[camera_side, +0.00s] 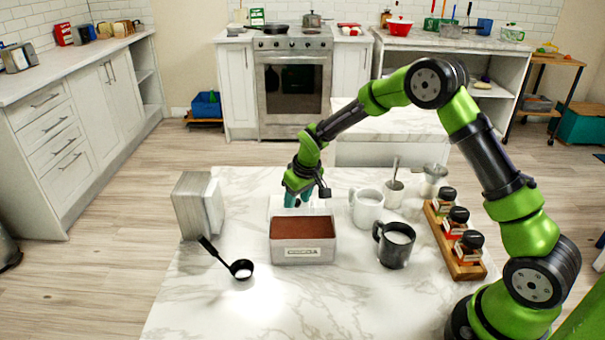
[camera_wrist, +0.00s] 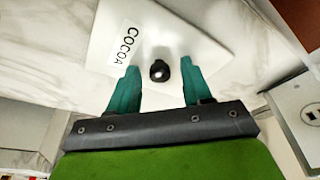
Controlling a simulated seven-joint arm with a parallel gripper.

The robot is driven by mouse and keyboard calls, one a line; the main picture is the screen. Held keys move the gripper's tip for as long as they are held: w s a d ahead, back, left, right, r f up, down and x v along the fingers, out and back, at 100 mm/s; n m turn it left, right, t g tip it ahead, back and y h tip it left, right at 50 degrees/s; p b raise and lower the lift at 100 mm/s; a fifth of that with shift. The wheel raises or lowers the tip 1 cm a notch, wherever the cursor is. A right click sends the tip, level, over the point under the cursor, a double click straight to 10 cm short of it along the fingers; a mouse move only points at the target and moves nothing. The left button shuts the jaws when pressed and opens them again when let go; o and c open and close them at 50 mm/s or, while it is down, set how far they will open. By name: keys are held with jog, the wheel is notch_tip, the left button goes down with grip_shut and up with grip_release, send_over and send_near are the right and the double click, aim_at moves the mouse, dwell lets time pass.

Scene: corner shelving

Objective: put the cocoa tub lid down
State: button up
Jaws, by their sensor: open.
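The cocoa tub (camera_side: 303,252) stands open on the marble-topped table, with brown powder showing inside. Its white lid (camera_wrist: 180,32) has a COCOA label and a black knob (camera_wrist: 159,71). In the side view the lid (camera_side: 275,203) shows as a pale patch just behind the tub, partly hidden by my gripper and the tub. The lid appears to lie flat on the tabletop. My gripper (camera_side: 297,200) points down over it. In the wrist view its teal fingers are open, one on each side of the knob, with visible gaps.
A napkin holder (camera_side: 195,207) stands left of the tub, and a black scoop (camera_side: 240,269) lies front left. A white mug (camera_side: 367,207), a dark mug (camera_side: 395,245) and a wooden rack of jars (camera_side: 457,243) stand to the right. The table's front middle is clear.

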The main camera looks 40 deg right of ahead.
jog(key=shift+r, duration=0.15)
jog(key=s+a+r+m+t, duration=0.1)
jog(key=s+r, duration=0.6)
jog(key=r, duration=0.4)
jog(key=s+a+r+m+t, duration=0.1)
jog(key=s+a+r, duration=0.1)
jog(key=s+r, duration=0.7)
jog(key=s+a+r+m+t+y, duration=0.1)
jog(key=s+a+r+t+y, duration=0.1)
jog(key=s, duration=1.1)
jog(key=shift+s+r+m, duration=0.25)
jog(key=shift+r+m, duration=0.05)
jog(key=shift+r, duration=0.2)
